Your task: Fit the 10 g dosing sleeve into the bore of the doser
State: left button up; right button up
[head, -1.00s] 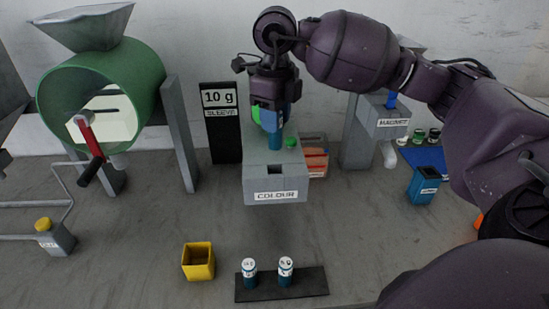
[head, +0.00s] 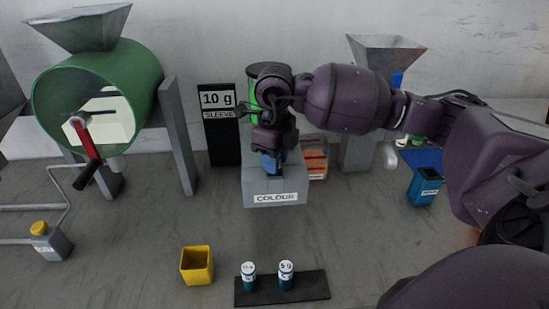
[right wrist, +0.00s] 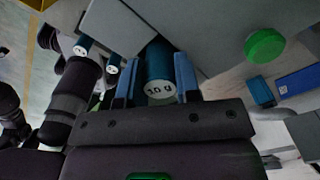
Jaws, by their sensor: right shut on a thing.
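The doser (head: 258,188) is a grey block labelled COLOUR at the centre of the head view. My right gripper (head: 271,165) is over the front of its top and hides the bore. In the right wrist view the blue fingers of my right gripper (right wrist: 156,80) are shut on a dark blue sleeve (right wrist: 159,68) with a white end marked 10 g. The sleeve's far end is against or close to the grey doser (right wrist: 118,32). I cannot tell whether it is inside the bore. My left gripper is not in view.
A black rack (head: 312,287) at the front holds two other sleeves (head: 249,277). A yellow open box (head: 196,265) stands left of it. A 10 g SLEEVE sign (head: 219,135) is behind the doser. A green drum (head: 135,75) is at left, a blue bin (head: 424,187) at right.

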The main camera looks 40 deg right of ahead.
jog(key=shift+f, duration=0.1)
jog(key=o, duration=1)
notch_tip(320, 180, up, 12)
jog(key=shift+r+p, duration=0.15)
jog(key=shift+p, duration=0.25)
